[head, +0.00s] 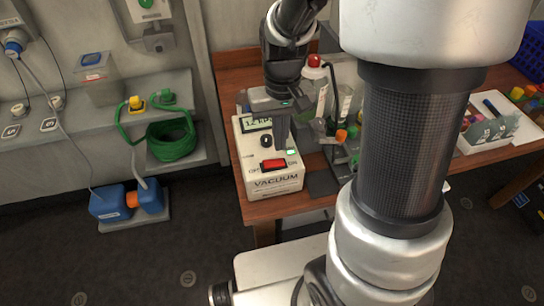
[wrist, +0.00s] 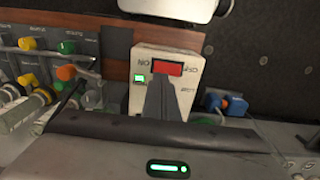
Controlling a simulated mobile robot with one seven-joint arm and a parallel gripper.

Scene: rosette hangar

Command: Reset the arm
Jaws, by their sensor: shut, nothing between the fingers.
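My gripper (head: 281,140) is shut and empty, pointing down at the front of the white vacuum box (head: 272,183). The box stands at the left end of the wooden table and has a small display, a black knob, a red rocker switch (head: 273,165) and a lit green lamp (head: 291,152). In the wrist view my closed fingers (wrist: 163,85) reach up just below the red switch (wrist: 168,68) and cover part of the box face (wrist: 190,65). The green lamp (wrist: 139,80) is lit there too. I cannot tell whether the fingertips touch the box.
Bottles and a rack with coloured caps (head: 345,133) stand close right of the box. A white tray (head: 490,135) lies further right on the table. The floor in front is clear.

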